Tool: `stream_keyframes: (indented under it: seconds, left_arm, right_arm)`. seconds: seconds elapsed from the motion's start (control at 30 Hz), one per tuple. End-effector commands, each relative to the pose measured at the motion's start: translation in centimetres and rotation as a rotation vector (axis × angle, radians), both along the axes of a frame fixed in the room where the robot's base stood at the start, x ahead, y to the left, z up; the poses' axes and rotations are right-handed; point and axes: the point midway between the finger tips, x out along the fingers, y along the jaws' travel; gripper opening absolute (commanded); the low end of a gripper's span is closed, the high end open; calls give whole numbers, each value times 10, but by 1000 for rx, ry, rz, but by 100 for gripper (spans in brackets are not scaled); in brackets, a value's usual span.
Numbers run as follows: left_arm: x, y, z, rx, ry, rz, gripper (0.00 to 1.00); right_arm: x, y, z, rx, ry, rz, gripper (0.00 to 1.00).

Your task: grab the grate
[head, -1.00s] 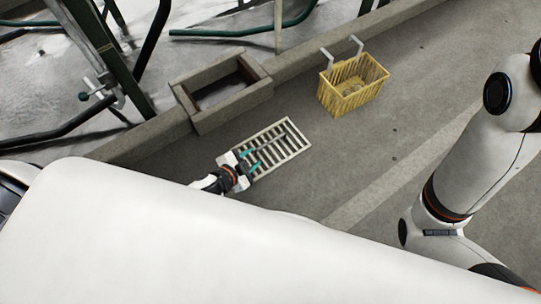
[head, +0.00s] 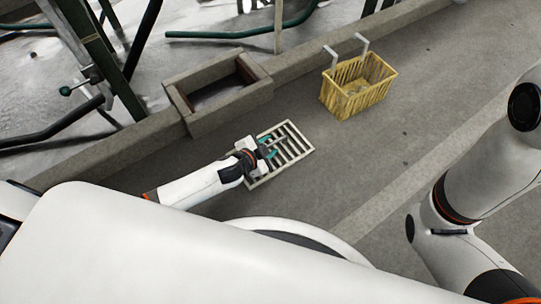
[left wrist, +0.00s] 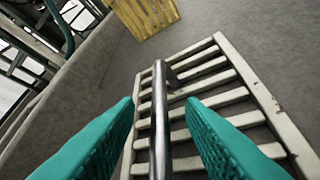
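The grate (head: 293,152) is a pale, slatted metal rectangle lying on the grey floor in the head view. It also shows in the left wrist view (left wrist: 256,88), with rust spots on its frame. A dark metal bar (left wrist: 160,85), like a handle, runs lengthwise over its slats. My left gripper (head: 268,148) is over the grate. In the left wrist view its teal fingers (left wrist: 158,103) are spread, one on each side of the bar, with gaps between. My right arm shows at the right, but its gripper is out of view.
A square stone-rimmed pit (head: 218,95) lies beyond the grate to the left, against a low kerb (head: 300,62). A yellow slatted basket (head: 357,85) with two pale hooks stands beyond it to the right. Green metal frames stand behind the kerb. Floor to the right is clear.

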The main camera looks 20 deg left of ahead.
Motion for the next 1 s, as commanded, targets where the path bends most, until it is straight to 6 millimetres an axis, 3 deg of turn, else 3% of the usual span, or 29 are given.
stream_keyframes:
  seconds: [0.1, 0.4, 0.63, 1.0]
  left_arm:
    - [9, -4, -8, -2, -1, -1, 36]
    - [11, -5, -7, -2, 1, 0, 36]
    - [11, -5, -7, -2, 2, 0, 0]
    - [11, -5, -7, -1, 1, -2, 0]
  right_arm:
    - [0, 0, -12, 0, 0, 0, 36]
    - [0, 0, -11, 0, 1, 0, 36]
    - [0, 0, -11, 0, 1, 0, 36]
    - [1, 0, -11, 0, 2, 0, 36]
